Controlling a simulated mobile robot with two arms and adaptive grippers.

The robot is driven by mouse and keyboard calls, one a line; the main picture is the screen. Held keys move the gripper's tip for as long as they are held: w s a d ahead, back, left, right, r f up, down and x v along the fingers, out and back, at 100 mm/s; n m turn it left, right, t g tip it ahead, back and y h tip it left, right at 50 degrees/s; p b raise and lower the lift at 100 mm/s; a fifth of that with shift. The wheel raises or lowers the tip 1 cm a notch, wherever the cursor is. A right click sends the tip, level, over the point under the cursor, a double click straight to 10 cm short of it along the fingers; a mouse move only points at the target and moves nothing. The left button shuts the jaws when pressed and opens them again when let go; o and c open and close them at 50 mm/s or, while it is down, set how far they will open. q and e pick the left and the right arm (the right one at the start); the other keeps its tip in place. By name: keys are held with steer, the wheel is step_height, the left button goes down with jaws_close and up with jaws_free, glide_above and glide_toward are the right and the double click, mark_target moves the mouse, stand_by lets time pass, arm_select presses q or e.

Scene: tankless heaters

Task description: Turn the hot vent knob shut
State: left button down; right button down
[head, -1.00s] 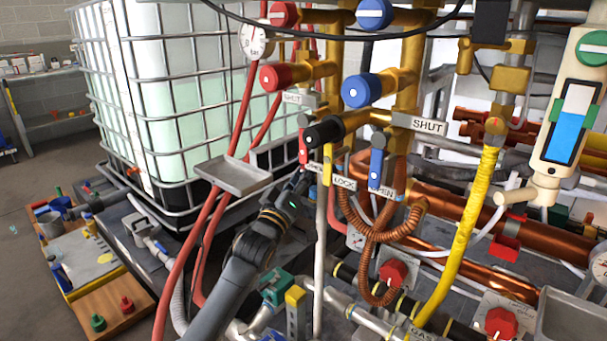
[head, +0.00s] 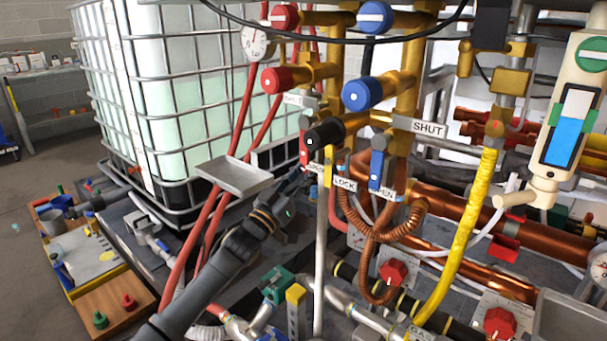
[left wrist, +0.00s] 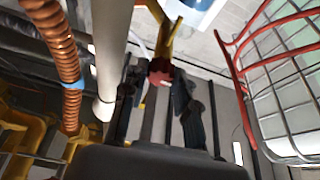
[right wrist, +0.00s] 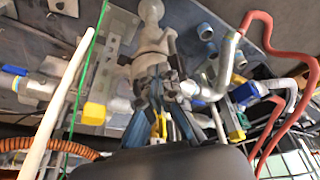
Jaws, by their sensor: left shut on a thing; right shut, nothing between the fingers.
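A small red handle (head: 303,152) hangs at the left of the brass valve group in the head view, below a black cylindrical knob (head: 323,133). I take the red handle for the hot vent knob, but its label is not readable. My left gripper (head: 300,181) is just below it, its fingers small and partly hidden. In the left wrist view, the left gripper (left wrist: 158,108) is shut on a red knob (left wrist: 160,74) with a yellow stem. My right gripper (right wrist: 162,128) shows only in its wrist view, shut and empty, with a yellow part behind its fingers.
Larger red (head: 282,78) and blue (head: 362,93) knobs project above the handle. A blue lever (head: 376,168), a white pole (head: 320,260) and a coiled copper hose (head: 372,232) crowd its right. A grey tray (head: 232,176) and red hoses (head: 208,235) stand to the left.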

stand_by(0.4)
arm_select(q)
steer(key=c, duration=1.3)
jaws_free()
steer(key=v, duration=1.2)
